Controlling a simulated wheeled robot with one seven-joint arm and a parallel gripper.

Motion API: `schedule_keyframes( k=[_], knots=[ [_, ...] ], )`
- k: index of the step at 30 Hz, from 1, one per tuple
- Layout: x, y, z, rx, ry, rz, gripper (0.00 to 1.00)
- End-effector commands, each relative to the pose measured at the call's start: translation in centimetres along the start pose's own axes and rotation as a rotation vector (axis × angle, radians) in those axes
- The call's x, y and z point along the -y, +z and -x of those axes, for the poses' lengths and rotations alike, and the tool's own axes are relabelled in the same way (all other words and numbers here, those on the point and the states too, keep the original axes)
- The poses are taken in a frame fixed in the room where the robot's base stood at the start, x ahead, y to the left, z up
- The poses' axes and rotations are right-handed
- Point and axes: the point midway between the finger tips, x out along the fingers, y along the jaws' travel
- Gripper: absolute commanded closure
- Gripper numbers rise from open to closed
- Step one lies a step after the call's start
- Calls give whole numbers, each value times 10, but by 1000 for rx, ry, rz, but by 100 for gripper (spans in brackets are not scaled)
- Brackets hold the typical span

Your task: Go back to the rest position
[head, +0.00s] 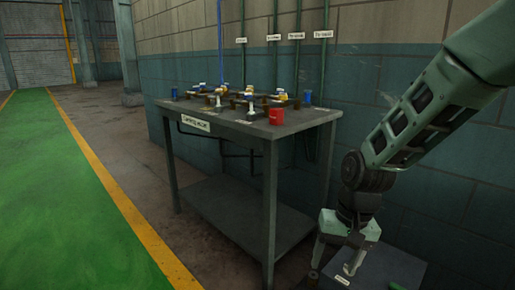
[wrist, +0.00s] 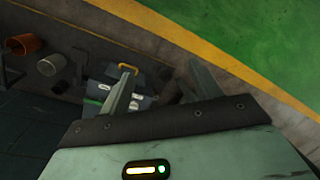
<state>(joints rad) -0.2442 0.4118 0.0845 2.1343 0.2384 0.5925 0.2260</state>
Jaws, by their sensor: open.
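My gripper (head: 333,254) hangs at the lower right of the head view, at the end of my arm, low in front of the grey box and to the right of the table. In the wrist view its two fingers (wrist: 160,92) stand apart with nothing held between them. Beyond the fingers, the wrist view shows a grey-blue case (wrist: 108,88) with a yellow handle and small white labels on or near the floor. No marker of the rest position shows.
A grey table (head: 240,128) bears a red cup (head: 276,116), blue cups (head: 308,97) and several small parts. A grey box (head: 385,270) stands low at the right. A block wall (head: 400,40) is behind. The green floor lane (head: 60,200) at the left is clear.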

Motion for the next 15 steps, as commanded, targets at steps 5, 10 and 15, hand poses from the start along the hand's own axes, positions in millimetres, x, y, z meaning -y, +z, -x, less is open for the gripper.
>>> schedule_keyframes(
  k=[5, 10, 15],
  knots=[
    [29, 97, 35, 8, 16, 326, 36],
    [28, 159, 48, 6, 55, 547, 36],
    [16, 204, 54, -3, 103, 721, 36]
  ],
)
